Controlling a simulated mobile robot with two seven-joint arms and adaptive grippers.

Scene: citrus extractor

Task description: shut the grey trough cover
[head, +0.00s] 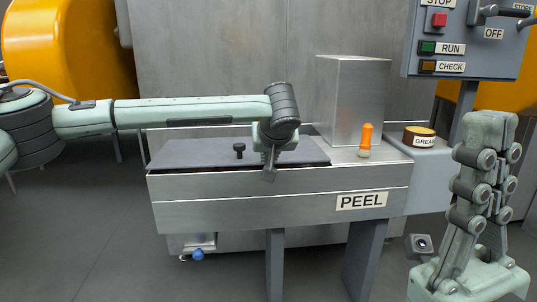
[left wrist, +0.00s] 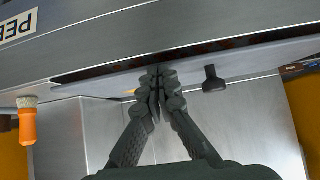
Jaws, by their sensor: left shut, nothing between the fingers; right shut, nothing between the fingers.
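The grey trough cover (head: 195,153) lies nearly flat over the steel trough marked PEEL (head: 250,208). A black knob (head: 239,150) stands on the cover. A narrow dark gap with a little red in it shows along the cover's front edge; it also shows beside the cover (left wrist: 250,64) in the left wrist view. My left gripper (head: 269,174) is shut and empty, pointing down at the right part of the cover's front. In the left wrist view its fingertips (left wrist: 158,72) overlap the cover; I cannot tell whether they touch it. My right gripper (head: 488,133) is shut and empty, pointing up.
A steel box (head: 352,100) stands behind the trough's right end. An orange-handled item (head: 365,140) and a GREASE tin (head: 419,136) stand to the right of the cover. A control panel (head: 465,40) hangs above my right gripper.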

